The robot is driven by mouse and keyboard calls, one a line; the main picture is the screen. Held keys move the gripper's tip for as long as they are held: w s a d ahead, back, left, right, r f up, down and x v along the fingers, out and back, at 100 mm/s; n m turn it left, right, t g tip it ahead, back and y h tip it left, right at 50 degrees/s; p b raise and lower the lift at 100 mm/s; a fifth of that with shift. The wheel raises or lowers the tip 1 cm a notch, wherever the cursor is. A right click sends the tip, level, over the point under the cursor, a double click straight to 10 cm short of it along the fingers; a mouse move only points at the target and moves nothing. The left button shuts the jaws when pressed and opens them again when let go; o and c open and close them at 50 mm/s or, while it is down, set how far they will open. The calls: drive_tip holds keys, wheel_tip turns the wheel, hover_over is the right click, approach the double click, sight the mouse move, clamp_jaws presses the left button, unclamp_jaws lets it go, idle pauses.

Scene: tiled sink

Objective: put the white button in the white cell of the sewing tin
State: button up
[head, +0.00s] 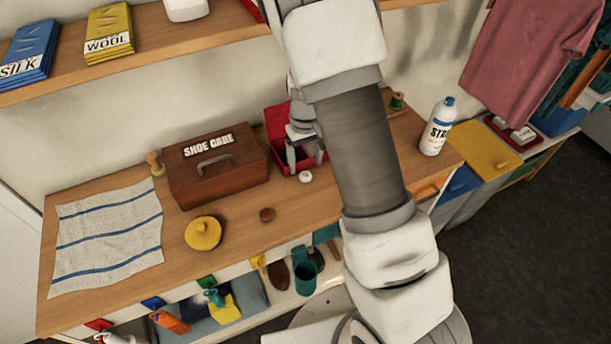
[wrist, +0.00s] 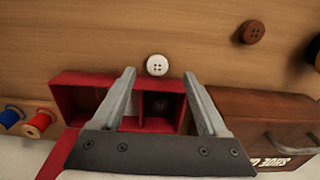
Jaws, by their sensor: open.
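The white button (wrist: 157,65) lies on the wooden counter just outside the red sewing tin (wrist: 68,83); it also shows in the head view (head: 305,177). My gripper (wrist: 159,74) is open and empty above the tin's edge, its fingertips on either side of the button in the wrist view. In the head view my gripper (head: 304,155) hangs over the tin (head: 276,118). One tin cell holds a dark button (wrist: 160,105). My gripper hides part of the tin, and I cannot make out a white cell.
A brown button (head: 267,215) lies in front of the brown shoe care box (head: 190,185), left of the tin. A yellow knobbed lid (head: 203,235) and a striped towel (head: 105,250) lie further left. A white bottle (head: 436,130) stands right. The front counter is mostly clear.

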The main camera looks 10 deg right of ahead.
sight(306, 176)
drive_tip(key=shift+w+d+f, duration=0.1)
drive_tip(key=shift+w+f, duration=0.05)
drive_tip(key=shift+f, duration=1.2)
drive_tip(key=shift+w+f, duration=0.1)
drive_tip(key=shift+f, duration=1.2)
clamp_jaws()
